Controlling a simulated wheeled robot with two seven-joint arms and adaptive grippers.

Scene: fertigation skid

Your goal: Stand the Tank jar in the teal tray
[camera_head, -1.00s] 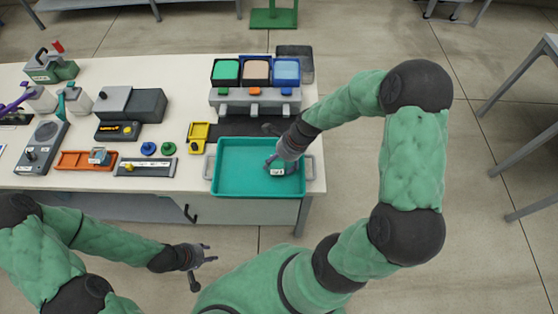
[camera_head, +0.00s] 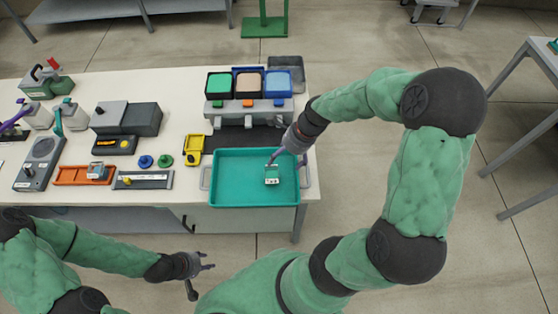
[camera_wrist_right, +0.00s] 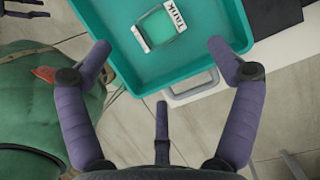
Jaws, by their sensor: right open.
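The Tank jar (camera_head: 271,175) stands in the teal tray (camera_head: 228,192), right of the tray's middle. It is a small square jar with a green rim and a white label. In the right wrist view the jar (camera_wrist_right: 160,27) shows its "Tank" label and lies inside the tray (camera_wrist_right: 120,50), beyond the fingers. My right gripper (camera_wrist_right: 160,55) is open and empty, its purple fingers spread apart with the jar beyond them. In the head view the right gripper (camera_head: 287,157) is over the tray's back right part. My left gripper (camera_head: 206,264) is empty, off the table's front edge.
Three coloured bins (camera_head: 248,85) stand on a dispenser behind the tray. A yellow device (camera_head: 193,150) is at the tray's back left. An orange tray (camera_head: 83,176), a scale (camera_head: 40,160) and a grey box unit (camera_head: 128,118) fill the table's left.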

